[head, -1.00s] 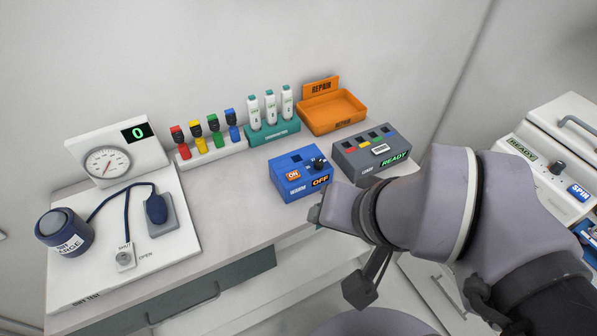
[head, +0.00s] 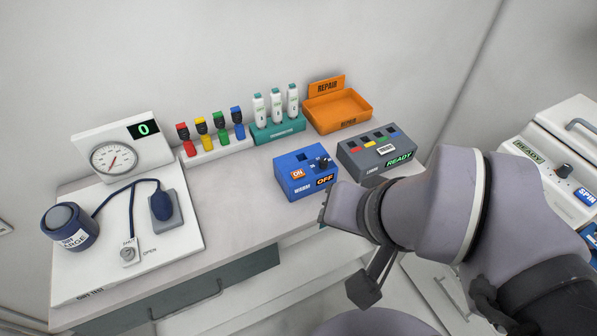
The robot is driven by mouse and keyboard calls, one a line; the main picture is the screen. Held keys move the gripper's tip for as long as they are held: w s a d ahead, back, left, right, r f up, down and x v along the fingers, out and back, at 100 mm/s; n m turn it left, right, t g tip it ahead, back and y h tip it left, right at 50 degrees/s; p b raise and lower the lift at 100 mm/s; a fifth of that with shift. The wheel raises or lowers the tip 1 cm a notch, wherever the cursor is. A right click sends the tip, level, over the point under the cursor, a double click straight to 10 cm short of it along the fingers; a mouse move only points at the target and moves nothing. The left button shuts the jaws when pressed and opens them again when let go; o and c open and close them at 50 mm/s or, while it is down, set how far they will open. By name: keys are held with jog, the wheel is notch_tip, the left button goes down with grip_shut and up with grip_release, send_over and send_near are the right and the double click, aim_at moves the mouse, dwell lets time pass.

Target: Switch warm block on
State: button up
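The warm block is a blue box (head: 306,184) on the counter, right of its middle. It has an orange ON button (head: 298,174) on its top left, a black knob (head: 322,163) at its right, and a panel reading OFF (head: 325,180) in orange. My arm comes in from the lower right. My gripper (head: 326,210) is at the arm's end, just in front of and to the right of the blue box near the counter's front edge. The arm's own body hides most of the fingers, so I cannot tell whether they are open.
A grey block reading READY (head: 375,156) stands right of the blue box. Behind are an orange REPAIR tray (head: 350,112), a teal rack (head: 279,128) with white tubes and a rack of coloured-capped items (head: 215,146). A pressure gauge unit (head: 120,160) is at left. Bare counter lies between.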

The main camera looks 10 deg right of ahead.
grip_shut()
dwell(1.4)
